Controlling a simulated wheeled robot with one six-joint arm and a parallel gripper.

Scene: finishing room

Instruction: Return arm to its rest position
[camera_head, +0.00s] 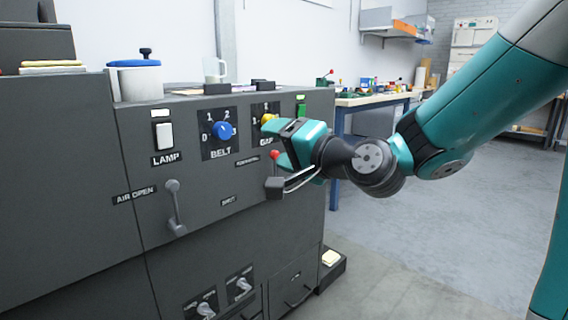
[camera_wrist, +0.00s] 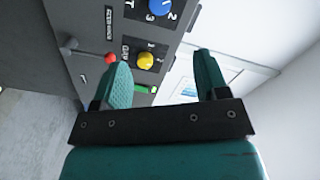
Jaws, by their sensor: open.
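My gripper (camera_head: 283,146) is at the right part of the dark grey machine panel (camera_head: 160,215), close in front of it, with my teal arm reaching in from the right. In the wrist view my gripper (camera_wrist: 165,80) has its two teal fingers wide apart with nothing between them. The yellow GAP knob (camera_head: 267,118) is just beyond the fingers; it also shows in the wrist view (camera_wrist: 146,61). A red-tipped lever (camera_head: 275,154) is beside the lower finger, and whether they touch is unclear. The red tip also shows in the wrist view (camera_wrist: 110,58).
The panel also carries a blue BELT knob (camera_head: 222,130), a white LAMP switch (camera_head: 164,135), a grey AIR lever (camera_head: 174,205) and a green switch (camera_head: 301,104). A mug (camera_head: 213,69) stands on top. A cluttered workbench (camera_head: 372,100) is behind. Open floor (camera_head: 440,220) lies right.

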